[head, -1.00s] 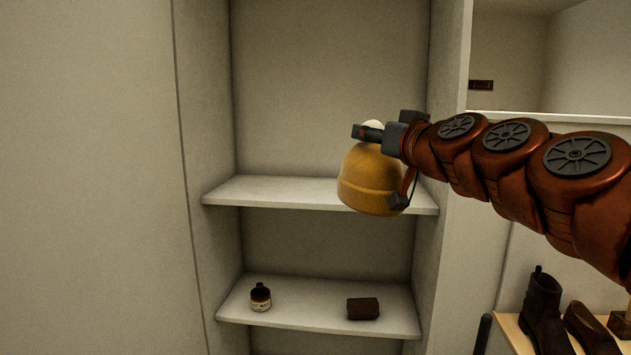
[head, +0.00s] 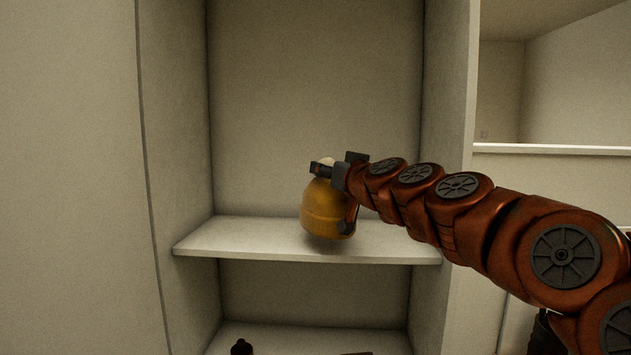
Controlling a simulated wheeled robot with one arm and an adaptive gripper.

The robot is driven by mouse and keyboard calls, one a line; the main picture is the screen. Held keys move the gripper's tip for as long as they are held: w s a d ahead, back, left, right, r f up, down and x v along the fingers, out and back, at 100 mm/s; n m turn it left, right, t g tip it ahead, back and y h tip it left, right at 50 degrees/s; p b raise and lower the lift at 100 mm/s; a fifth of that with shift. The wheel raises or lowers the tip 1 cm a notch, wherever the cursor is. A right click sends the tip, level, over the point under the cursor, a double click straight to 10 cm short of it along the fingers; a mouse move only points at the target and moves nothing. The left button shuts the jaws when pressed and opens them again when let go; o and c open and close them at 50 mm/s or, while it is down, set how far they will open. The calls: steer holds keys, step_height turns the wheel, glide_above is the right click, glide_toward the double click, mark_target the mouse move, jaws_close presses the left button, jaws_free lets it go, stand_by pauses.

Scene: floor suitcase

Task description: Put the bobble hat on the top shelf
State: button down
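The bobble hat (head: 324,208) is mustard yellow with a pale bobble on top. My gripper (head: 330,171) is shut on it near the bobble, coming in from the right. The hat hangs upright over the upper visible shelf (head: 225,240), with its lower edge close to the shelf surface. I cannot tell whether it touches the board. One finger shows at the hat's lower right side. The hat partly hides the shelf behind it.
The upper shelf is bare on both sides of the hat, between two side walls. A lower shelf (head: 285,338) holds a small dark bottle (head: 241,347) at the bottom edge of the picture. A white ledge (head: 550,149) runs at the right.

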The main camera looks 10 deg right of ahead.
mark_target(343, 196)
steer(key=w, duration=0.2)
steer(key=w+p, duration=0.1)
steer(key=w, duration=0.1)
steer(key=w+a, duration=0.1)
steer(key=w, duration=0.1)
steer(key=shift+a+f, duration=0.1)
steer(key=shift+f, duration=0.15)
steer(key=shift+w+f, duration=0.15)
steer(key=shift+f, duration=0.05)
steer(key=shift+f+p, duration=0.3)
steer(key=shift+f, duration=1.35)
steer(key=shift+f+b, duration=0.2)
steer(key=shift+b, duration=0.1)
steer(key=c, duration=0.6)
jaws_free()
steer(key=shift+a, duration=0.1)
steer(key=shift+r+p, duration=0.2)
steer(key=shift+p, duration=0.15)
steer(key=s+d+b, duration=0.1)
steer(key=s, duration=0.3)
steer(key=s+b, duration=0.1)
steer(key=s, duration=0.3)
steer(key=s+d+b, duration=0.1)
steer(key=s, duration=0.3)
steer(key=shift+d, duration=0.3)
